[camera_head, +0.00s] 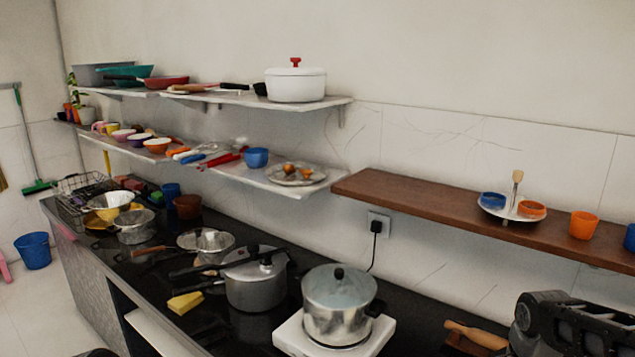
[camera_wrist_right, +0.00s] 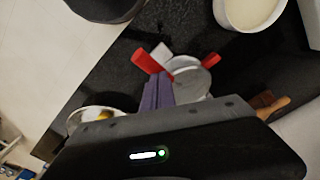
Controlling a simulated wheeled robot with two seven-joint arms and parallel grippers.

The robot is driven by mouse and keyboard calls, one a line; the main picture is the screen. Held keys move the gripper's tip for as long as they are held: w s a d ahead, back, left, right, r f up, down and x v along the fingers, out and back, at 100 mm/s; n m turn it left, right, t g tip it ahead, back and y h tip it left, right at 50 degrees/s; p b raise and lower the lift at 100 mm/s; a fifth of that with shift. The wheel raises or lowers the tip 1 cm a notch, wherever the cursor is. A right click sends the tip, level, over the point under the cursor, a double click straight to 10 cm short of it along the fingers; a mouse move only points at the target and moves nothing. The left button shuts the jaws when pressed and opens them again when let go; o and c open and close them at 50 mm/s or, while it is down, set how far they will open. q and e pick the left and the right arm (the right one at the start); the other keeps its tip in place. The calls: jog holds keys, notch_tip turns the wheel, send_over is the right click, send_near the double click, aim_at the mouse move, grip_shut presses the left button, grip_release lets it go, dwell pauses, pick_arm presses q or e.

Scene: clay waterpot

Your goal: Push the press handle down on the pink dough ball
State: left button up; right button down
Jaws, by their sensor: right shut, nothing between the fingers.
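In the right wrist view, a round silvery press-like metal piece (camera_wrist_right: 188,78) with red handles (camera_wrist_right: 146,62) lies on the black counter. I cannot make out a pink dough ball in either view. My right gripper (camera_wrist_right: 158,76) shows as two purple fingers held together, empty, pointing at the metal piece beside the red handles. Whether they touch it is unclear. In the head view my right arm (camera_head: 575,325) is at the lower right, and the press is not visible there. My left gripper is out of view.
A steel pot (camera_head: 337,305) stands on a white hob (camera_head: 380,340), with a pressure cooker (camera_head: 255,283) to its left. A wooden handle (camera_head: 477,335) lies near my right arm. A brown shelf (camera_head: 430,200) overhangs the counter. In the wrist view a bowl (camera_wrist_right: 80,112) sits left.

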jog(key=shift+f+b, duration=1.75)
jog(key=shift+f, duration=0.6)
dwell(1.2)
jog(key=shift+r, duration=0.1)
dwell(0.4)
jog(key=shift+r+p, duration=2.7)
jog(key=shift+r, duration=0.75)
